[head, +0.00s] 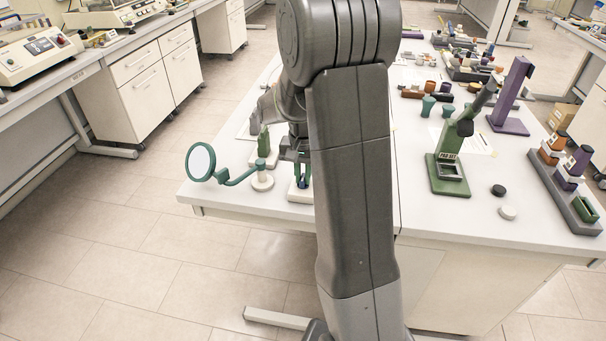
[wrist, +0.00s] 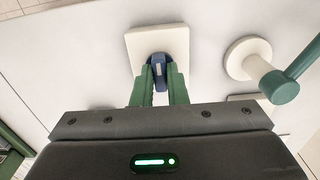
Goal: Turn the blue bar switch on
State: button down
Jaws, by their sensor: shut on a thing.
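The blue bar switch (wrist: 158,62) is on a white square base plate (wrist: 137,43) on the table, in the wrist view. My gripper (wrist: 159,75) has its green fingers closed on the near part of the blue bar. The fingers hide part of the bar. In the head view my gripper (head: 300,178) reaches down at the table's left front part, over the switch's white base (head: 297,194). My arm hides much of that area, and the bar itself is hard to make out there.
A green-armed round mirror (head: 201,162) on a white round base (head: 262,181) stands just left of my gripper. A green stand (head: 448,172), a purple stand (head: 511,100) and a rack (head: 565,187) stand on the right. The table's front edge is close.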

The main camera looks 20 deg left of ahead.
aim_at(303, 177)
jog(key=shift+r, duration=0.1)
jog(key=c, duration=1.4)
grip_release()
jog(key=shift+c, duration=0.2)
notch_tip(303, 177, up, 14)
jog(key=shift+f, duration=0.25)
notch_tip(303, 177, down, 14)
jog(key=shift+r, duration=0.15)
